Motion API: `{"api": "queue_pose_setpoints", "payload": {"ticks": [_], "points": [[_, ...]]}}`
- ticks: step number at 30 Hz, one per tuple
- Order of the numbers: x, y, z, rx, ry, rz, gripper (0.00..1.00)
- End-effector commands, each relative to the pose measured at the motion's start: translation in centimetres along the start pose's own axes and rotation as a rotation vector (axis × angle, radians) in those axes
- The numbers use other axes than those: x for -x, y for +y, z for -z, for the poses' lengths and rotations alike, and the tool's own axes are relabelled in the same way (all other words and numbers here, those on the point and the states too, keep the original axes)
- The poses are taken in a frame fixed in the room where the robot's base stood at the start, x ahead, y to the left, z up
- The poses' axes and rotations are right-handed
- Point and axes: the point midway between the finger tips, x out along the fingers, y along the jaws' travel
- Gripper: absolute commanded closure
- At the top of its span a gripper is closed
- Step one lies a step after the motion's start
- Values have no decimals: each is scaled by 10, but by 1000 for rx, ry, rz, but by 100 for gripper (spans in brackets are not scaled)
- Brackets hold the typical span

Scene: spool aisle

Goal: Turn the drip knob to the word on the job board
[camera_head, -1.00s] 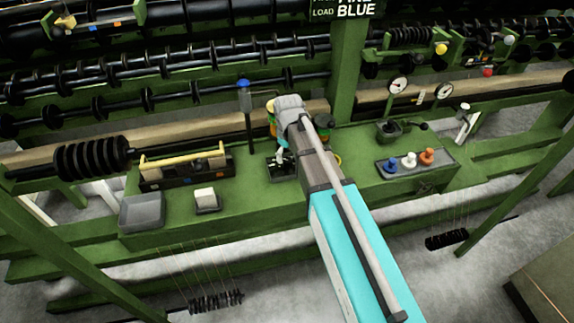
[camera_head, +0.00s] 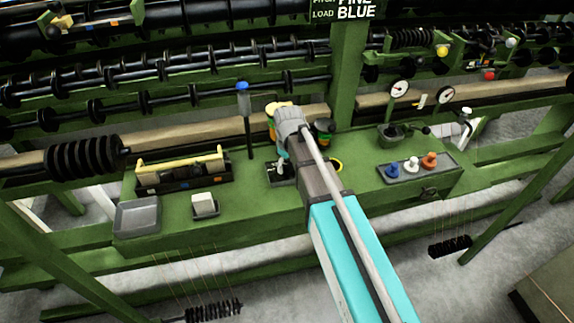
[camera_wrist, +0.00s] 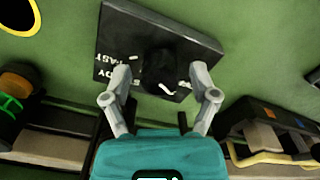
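The black drip knob (camera_wrist: 163,70) has a white pointer mark and stands on a black plate (camera_wrist: 118,28). White lettering on the plate's left side includes "FAST" and a word ending in "DY"; the rest is hidden. My gripper (camera_wrist: 161,78) is open, with one finger on each side of the knob and small gaps to it. In the head view the plate (camera_head: 277,180) lies on the green bench, mostly behind my gripper (camera_head: 283,160). The job board (camera_head: 343,9) at the top shows "FINE" and "LOAD BLUE"; its upper part is cut off.
Left on the bench are a grey tray (camera_head: 137,232), a white block (camera_head: 203,200) and a toolbox (camera_head: 150,187). A blue-topped post (camera_head: 248,135) stands close left of my arm. Right are blue, white and orange pegs (camera_head: 411,164) and a small crank device (camera_head: 392,137).

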Motion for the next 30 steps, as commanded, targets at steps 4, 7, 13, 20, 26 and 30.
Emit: {"api": "queue_pose_setpoints", "payload": {"ticks": [4, 7, 13, 20, 26, 30], "points": [[0, 0, 0, 0, 0, 0, 62], [0, 0, 0, 0, 0, 0, 80], [0, -1, 1, -3, 1, 3, 97], [0, 0, 0, -38, 2, 4, 97], [0, 0, -1, -126, 1, 4, 97], [0, 0, -1, -221, 0, 4, 97]]}}
